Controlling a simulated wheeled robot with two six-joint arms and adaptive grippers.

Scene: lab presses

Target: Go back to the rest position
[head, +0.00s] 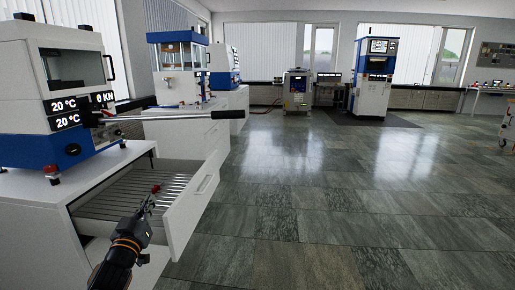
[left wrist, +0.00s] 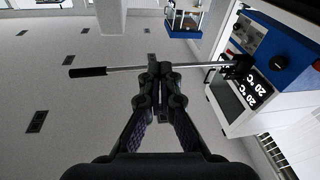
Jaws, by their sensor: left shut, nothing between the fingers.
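My left gripper (head: 151,197) is in front of the open drawer (head: 183,222) in the head view, its fingers pointing up and away. In the left wrist view its fingertips (left wrist: 160,70) meet with nothing held between them. The black-gripped metal lever (head: 165,116) of the left press (head: 55,85) sticks out to the right, above the gripper. In the left wrist view the lever (left wrist: 135,69) crosses behind the fingertips, apart from the fingers. The press display reads 20 °C twice and 0 KN. My right gripper is not in view.
The open drawer has a ribbed bottom and juts out of the white cabinet (head: 35,215) under the press. More presses stand along the left wall, and a tall blue and white machine (head: 374,70) stands at the back. The tiled floor (head: 320,200) to the right is clear.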

